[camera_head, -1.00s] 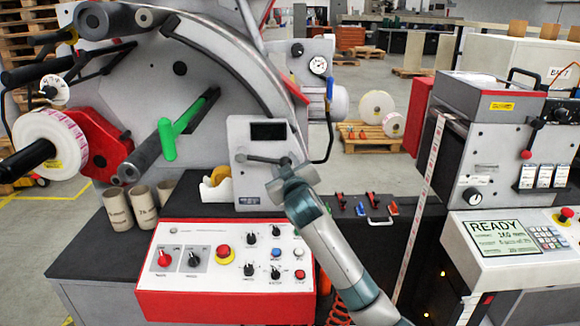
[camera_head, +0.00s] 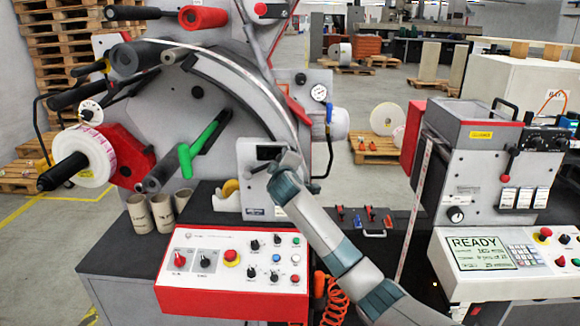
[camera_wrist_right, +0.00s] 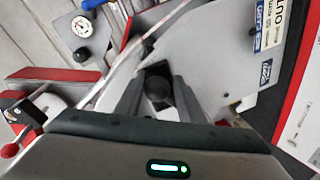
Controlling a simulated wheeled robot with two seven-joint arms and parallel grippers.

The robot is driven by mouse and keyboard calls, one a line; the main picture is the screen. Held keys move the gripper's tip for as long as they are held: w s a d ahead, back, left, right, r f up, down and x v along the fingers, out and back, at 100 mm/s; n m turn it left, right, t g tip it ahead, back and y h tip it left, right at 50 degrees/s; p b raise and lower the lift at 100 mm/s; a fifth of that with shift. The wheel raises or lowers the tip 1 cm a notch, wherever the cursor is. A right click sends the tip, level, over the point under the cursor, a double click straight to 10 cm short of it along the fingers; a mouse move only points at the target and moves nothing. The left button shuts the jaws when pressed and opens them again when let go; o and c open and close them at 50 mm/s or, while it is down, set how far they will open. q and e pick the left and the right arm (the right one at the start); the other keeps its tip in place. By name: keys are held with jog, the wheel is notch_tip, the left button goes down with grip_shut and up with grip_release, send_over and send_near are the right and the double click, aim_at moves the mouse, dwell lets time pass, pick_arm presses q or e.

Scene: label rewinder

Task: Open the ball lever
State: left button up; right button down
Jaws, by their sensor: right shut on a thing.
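The ball lever's dark round knob (camera_wrist_right: 157,88) sits between the two fingers of my right gripper (camera_wrist_right: 158,95) in the wrist view. The fingers are closed on it. In the head view my right gripper (camera_head: 286,161) is in front of the grey box with a small black screen (camera_head: 268,153), at that screen's right edge. My gripper and wrist hide most of the lever there. My left gripper is not in view.
A red-edged control panel (camera_head: 233,264) with knobs stands below on the black table. A green-handled bar (camera_head: 200,145) and a white label roll (camera_head: 88,157) are on the machine's left. A second machine with a READY display (camera_head: 482,253) stands at right.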

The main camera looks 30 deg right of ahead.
jog(key=shift+w+a+r+n, duration=0.15)
jog(key=shift+a+r+n, duration=0.2)
jog(key=shift+r, duration=0.3)
jog(key=shift+p, duration=0.3)
jog(key=shift+a, duration=0.1)
jog(key=c, duration=1.2)
grip_release()
jog(key=shift+o, duration=0.4)
jog(key=shift+w+a+f, duration=0.1)
jog(key=shift+w+a, duration=0.05)
jog(key=shift+a, duration=0.15)
jog(key=shift+d+f, duration=0.1)
jog(key=shift+d, duration=0.05)
